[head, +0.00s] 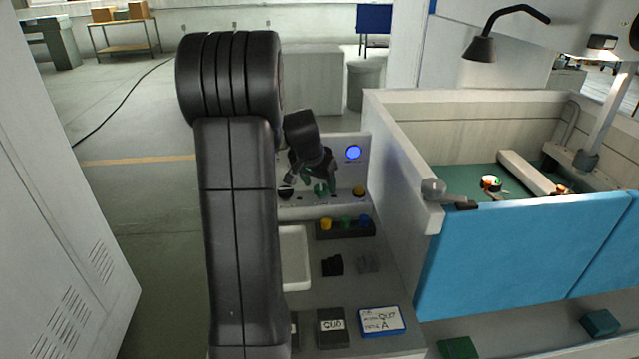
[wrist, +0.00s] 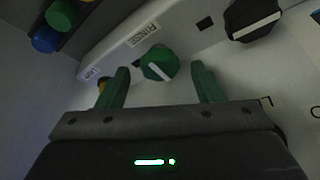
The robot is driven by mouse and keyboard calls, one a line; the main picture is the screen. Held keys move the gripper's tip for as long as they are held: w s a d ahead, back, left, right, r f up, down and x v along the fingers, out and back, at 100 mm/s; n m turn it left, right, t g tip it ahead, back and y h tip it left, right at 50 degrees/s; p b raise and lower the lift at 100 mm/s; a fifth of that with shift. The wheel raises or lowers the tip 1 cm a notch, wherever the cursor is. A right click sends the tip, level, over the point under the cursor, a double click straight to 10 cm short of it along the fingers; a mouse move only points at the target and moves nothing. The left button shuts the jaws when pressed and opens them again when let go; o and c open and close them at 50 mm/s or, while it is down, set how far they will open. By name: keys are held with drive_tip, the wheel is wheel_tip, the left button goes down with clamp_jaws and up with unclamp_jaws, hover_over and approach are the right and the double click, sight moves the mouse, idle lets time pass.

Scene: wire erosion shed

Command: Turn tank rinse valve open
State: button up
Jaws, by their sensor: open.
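The rinse valve looks to be the green knob (wrist: 158,63) with a white pointer line, beside a label that seems to read RINSE in the wrist view. Its line lies diagonally there. The knob also shows on the panel (head: 346,174) in the head view, as a small green spot (head: 320,190) partly hidden by my gripper. My gripper (wrist: 160,68) is open, with one green finger on each side of the knob. Gaps show between the fingers and the knob, so I see no contact. In the head view my gripper (head: 312,182) points down at the panel.
A black knob (wrist: 252,18) with a white line is close to the green one. The tank wall (head: 400,150) rises close on the right. A coloured-button strip (head: 345,229) lies in front.

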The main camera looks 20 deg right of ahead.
drive_tip(key=shift+w+d+f, duration=0.15)
drive_tip(key=shift+f, duration=0.35)
drive_tip(key=c, duration=1)
drive_tip(key=shift+o, duration=0.2)
drive_tip(key=shift+n, duration=0.6)
